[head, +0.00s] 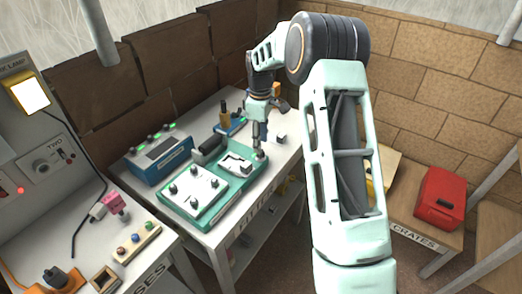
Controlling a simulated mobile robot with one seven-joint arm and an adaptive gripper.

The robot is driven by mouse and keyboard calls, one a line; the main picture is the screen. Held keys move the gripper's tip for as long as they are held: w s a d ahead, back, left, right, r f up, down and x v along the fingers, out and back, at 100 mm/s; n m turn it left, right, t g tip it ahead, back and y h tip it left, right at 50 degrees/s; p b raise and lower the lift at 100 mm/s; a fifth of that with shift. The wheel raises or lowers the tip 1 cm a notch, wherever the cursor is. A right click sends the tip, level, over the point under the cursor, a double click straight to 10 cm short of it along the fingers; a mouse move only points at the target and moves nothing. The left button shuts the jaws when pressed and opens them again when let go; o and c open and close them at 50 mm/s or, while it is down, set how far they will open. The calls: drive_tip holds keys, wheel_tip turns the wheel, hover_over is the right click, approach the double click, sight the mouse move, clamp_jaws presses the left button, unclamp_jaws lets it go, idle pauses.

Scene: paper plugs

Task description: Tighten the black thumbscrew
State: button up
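A teal tray (216,211) lies on the white table. A white plate (193,187) on its left part carries several dark knobs, one of them at the plate's front (194,201). A small dark round piece (261,155) sits at the tray's right corner, directly below my gripper (257,146). I cannot tell for sure which dark knob is the black thumbscrew. My gripper points down, with its fingertips at or just above that corner piece. Whether it touches the piece, and whether the fingers are open or shut, is too small to tell.
A white bracket-like part (236,164) and a dark cylinder (207,150) lie close to my gripper. A blue box (160,161) with green lights stands left of the tray. A small grey block (281,139) is to the right. A red case (440,198) rests on the right bench.

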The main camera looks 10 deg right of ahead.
drive_tip(key=n, duration=0.4)
drive_tip(key=shift+r+p, duration=0.1)
drive_tip(key=shift+p, duration=0.3)
drive_tip(key=n+p, duration=0.1)
drive_tip(key=n, duration=0.3)
drive_tip(key=shift+n, duration=0.4)
drive_tip(key=shift+f+b, duration=1.1)
drive_tip(key=shift+f, duration=1)
clamp_jaws()
